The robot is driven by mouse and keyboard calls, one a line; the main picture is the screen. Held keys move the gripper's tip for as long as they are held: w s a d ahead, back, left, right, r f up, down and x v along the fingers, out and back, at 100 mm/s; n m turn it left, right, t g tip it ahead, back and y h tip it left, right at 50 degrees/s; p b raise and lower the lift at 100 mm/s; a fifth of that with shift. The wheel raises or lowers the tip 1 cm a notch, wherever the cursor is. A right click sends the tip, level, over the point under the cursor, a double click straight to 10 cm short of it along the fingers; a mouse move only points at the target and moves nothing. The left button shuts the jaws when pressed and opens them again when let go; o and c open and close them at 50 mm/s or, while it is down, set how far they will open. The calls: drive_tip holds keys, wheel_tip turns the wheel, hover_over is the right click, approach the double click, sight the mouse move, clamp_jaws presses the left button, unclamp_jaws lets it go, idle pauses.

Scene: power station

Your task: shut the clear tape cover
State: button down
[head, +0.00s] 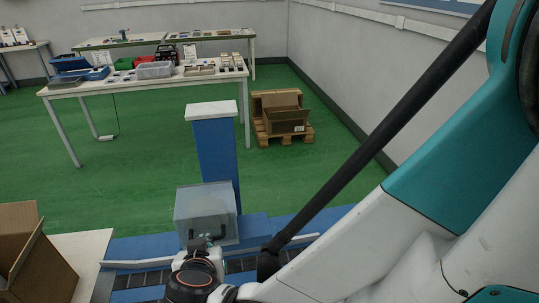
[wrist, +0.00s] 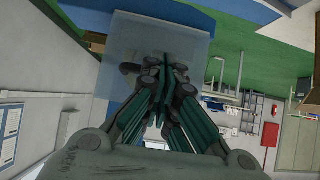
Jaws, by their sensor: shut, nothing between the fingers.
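The clear tape cover (head: 205,201) is a see-through, boxy panel above the blue machine, in the lower middle of the head view. It also shows as a pale bluish sheet in the wrist view (wrist: 190,35), just beyond my fingers. My gripper (wrist: 168,68) is shut and empty, with its fingertips together in front of the sheet. In the head view my wrist is at the cover's lower edge, and dark finger parts show there. I cannot tell whether the fingertips touch the cover, nor its exact tilt.
A blue post with a white top (head: 212,110) stands right behind the cover. A roller conveyor (head: 140,278) runs below it. An open cardboard box (head: 40,262) stands at lower left. Tables (head: 150,86) and a pallet with boxes (head: 282,128) are farther back.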

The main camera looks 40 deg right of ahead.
drive_tip(key=shift+w+r, duration=0.1)
drive_tip(key=shift+w, duration=0.05)
drive_tip(key=v, duration=1.2)
idle(0.5)
